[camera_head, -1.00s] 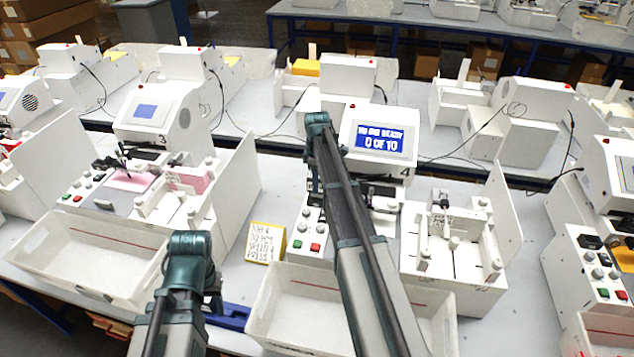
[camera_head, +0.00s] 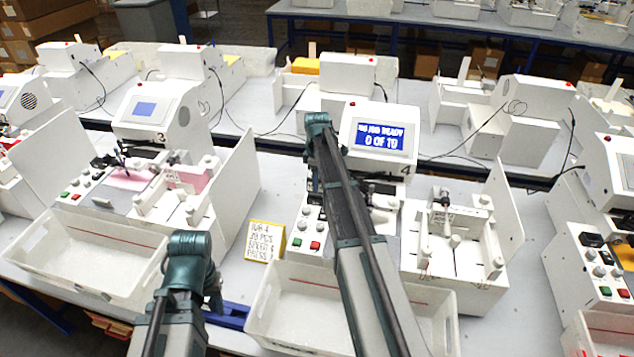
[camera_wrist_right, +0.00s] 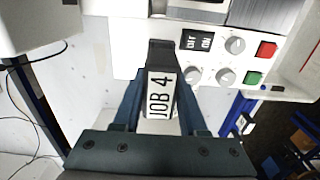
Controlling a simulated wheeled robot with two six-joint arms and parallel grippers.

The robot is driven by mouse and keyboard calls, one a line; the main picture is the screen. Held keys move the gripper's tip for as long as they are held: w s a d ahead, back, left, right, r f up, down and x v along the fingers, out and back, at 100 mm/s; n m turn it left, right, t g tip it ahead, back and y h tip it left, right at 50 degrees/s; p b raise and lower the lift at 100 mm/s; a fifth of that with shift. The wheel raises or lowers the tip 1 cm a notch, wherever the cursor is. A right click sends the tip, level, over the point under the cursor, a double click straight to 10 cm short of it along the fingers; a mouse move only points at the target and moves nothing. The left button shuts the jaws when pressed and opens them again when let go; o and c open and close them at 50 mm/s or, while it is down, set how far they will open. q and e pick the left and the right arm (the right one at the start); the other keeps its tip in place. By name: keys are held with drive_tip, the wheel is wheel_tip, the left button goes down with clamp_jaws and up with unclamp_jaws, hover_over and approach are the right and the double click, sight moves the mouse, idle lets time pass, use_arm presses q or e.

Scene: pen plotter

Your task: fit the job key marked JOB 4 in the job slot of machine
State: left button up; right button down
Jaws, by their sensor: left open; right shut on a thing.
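The job key (camera_wrist_right: 160,95) is dark with a white label reading JOB 4. My right gripper (camera_wrist_right: 158,108) is shut on it, a finger on each side. The key's far end is at the white control panel of machine 4, beside a black switch; I cannot tell how deep it sits, and the job slot itself is hidden by the key. In the head view, machine 4 has a blue display (camera_head: 383,137) reading JOB READY, 0 OF 10, and my right arm hides the key. My left gripper (camera_head: 213,300) hangs open and empty at the lower left.
The panel has grey knobs (camera_wrist_right: 235,45), a red button (camera_wrist_right: 265,50) and a green button (camera_wrist_right: 253,78). A yellow-edged note card (camera_head: 265,241) stands left of the machine. White bins (camera_head: 85,255) and a blue holder (camera_head: 232,316) are near the front edge. Neighbouring machines flank both sides.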

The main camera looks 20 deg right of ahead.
drive_tip(key=shift+f+b, duration=0.95)
drive_tip(key=shift+f, duration=0.15)
drive_tip(key=shift+c, duration=1.8)
unclamp_jaws()
drive_tip(key=shift+r, duration=0.1)
wheel_tip(320, 180, up, 14)
drive_tip(key=p, duration=1.4)
drive_tip(key=shift+f, duration=0.2)
drive_tip(key=s+a+f+m+b, duration=0.2)
drive_tip(key=s+a+f+b, duration=0.4)
drive_tip(key=s+a, duration=0.3)
drive_tip(key=s+a+f+m+b, duration=0.2)
drive_tip(key=s+a+f+b, duration=0.4)
drive_tip(key=s+a, duration=0.4)
drive_tip(key=s+a+f+m+h+b, duration=0.1)
drive_tip(key=s+a+f+m+b, duration=0.1)
drive_tip(key=s+a+f+b, duration=0.5)
drive_tip(key=s+a, duration=0.2)
drive_tip(key=s, duration=0.1)
drive_tip(key=shift+a+m, duration=0.4)
